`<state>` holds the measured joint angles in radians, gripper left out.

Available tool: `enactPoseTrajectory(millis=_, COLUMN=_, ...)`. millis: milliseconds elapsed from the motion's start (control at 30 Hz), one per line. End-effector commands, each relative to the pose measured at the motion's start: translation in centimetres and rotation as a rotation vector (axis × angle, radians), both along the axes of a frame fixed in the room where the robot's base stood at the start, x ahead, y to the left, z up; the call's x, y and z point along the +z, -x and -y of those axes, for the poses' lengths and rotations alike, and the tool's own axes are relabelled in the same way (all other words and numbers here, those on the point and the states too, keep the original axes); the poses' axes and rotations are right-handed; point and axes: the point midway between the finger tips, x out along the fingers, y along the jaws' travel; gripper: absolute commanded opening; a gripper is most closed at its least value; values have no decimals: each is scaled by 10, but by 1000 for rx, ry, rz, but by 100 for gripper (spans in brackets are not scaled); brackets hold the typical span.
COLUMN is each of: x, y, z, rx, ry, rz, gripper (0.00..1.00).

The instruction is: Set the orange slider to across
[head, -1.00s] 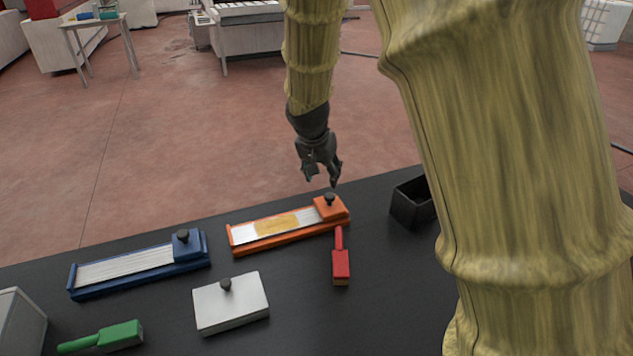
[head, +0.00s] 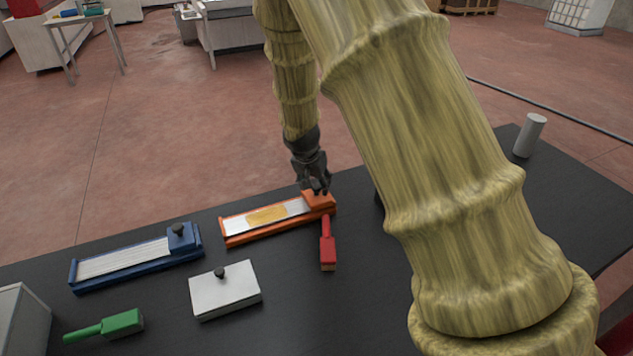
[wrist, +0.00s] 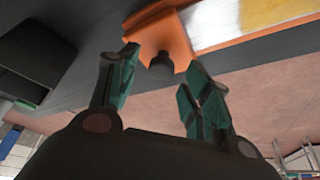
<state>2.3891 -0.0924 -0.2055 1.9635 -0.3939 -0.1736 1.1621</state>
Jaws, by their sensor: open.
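The orange slider (head: 317,199) is a block at the right end of an orange-framed track (head: 268,238) with a silver bed and a yellow patch. In the wrist view the orange slider (wrist: 160,40) has a dark round knob (wrist: 161,67) facing my camera. My gripper (head: 317,188) is right at the slider, over its knob. In the wrist view the two fingers of my gripper (wrist: 160,58) are apart, one on each side of the knob, with gaps visible. The knob is hidden by the fingers in the head view.
A red-handled brush (head: 327,245) lies just in front of the slider. A blue slider track (head: 135,265), a white lidded block (head: 225,290) and a green brush (head: 108,326) are to the left. A grey cylinder (head: 530,136) stands at the far right. A dark box (wrist: 35,70) shows in the wrist view.

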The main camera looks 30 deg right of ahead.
Motion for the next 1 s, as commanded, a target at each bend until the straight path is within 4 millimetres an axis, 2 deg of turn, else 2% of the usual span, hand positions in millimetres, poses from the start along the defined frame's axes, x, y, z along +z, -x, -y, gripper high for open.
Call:
enactPoseTrajectory(millis=200, x=-10, y=-2, z=4, rx=0, ry=1, rz=-1, gripper=49)
enactPoseTrajectory(millis=567, x=-13, y=-3, z=4, rx=0, ry=0, rz=0, gripper=49)
enactPoseTrajectory(millis=833, x=-13, y=-3, z=5, rx=0, ry=1, rz=-1, gripper=0)
enactPoseTrajectory(millis=1000, x=-12, y=-3, z=5, rx=-1, ry=0, rz=0, gripper=0)
